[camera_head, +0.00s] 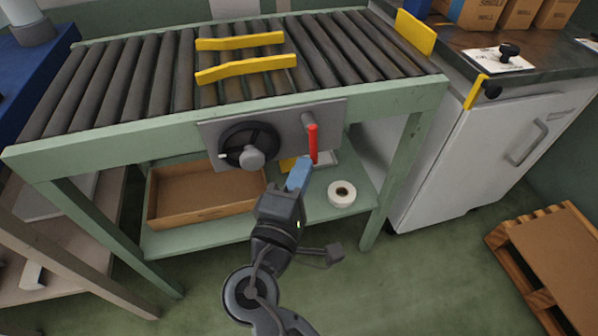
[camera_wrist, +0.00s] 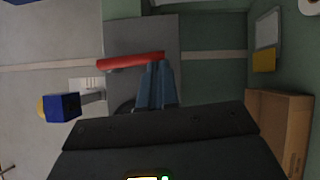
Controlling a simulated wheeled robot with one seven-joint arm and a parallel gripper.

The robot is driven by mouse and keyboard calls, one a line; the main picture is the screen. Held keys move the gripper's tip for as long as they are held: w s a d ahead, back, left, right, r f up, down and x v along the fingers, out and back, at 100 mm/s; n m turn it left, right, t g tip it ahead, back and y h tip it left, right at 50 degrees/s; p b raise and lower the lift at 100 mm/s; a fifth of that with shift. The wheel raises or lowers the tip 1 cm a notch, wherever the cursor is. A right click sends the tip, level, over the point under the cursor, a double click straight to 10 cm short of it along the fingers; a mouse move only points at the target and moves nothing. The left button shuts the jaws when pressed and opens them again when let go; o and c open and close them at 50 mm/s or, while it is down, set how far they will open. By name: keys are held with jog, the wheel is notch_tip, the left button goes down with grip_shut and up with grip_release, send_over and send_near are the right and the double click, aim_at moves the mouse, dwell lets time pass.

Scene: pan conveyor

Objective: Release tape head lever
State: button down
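The red lever (camera_head: 313,146) is mounted on the grey plate (camera_head: 290,125) on the conveyor's front side, right of the black handwheel (camera_head: 248,146). In the head view its red handle runs roughly up and down, with a grey hub near its upper end. In the wrist view the lever (camera_wrist: 130,61) lies across the picture. My gripper (camera_head: 303,166) has its blue fingers at the lever's lower end. In the wrist view the fingers (camera_wrist: 155,68) are close together, with tips at the lever's edge. I cannot tell whether they touch it.
Rollers with two yellow guides (camera_head: 245,68) lie above the plate. A cardboard tray (camera_head: 205,207) and a white tape roll (camera_head: 342,193) are on the lower shelf. A white cabinet (camera_head: 470,160) stands right, a wooden pallet (camera_head: 550,265) lower right. Open floor lies in front.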

jog(key=w+d+r+n+t+y+b, duration=0.2)
jog(key=d+n+t+y+b, duration=0.3)
jog(key=n, duration=0.8)
jog(key=shift+w+d+r+t+b, duration=0.2)
jog(key=shift+d+r+t+b, duration=0.25)
jog(key=shift+d+b, duration=1.35)
jog(key=shift+a+r, duration=0.1)
jog(key=s+f+b, duration=0.4)
jog(key=s+f, duration=0.5)
jog(key=shift+d+f, duration=0.35)
jog(key=shift+d, duration=0.05)
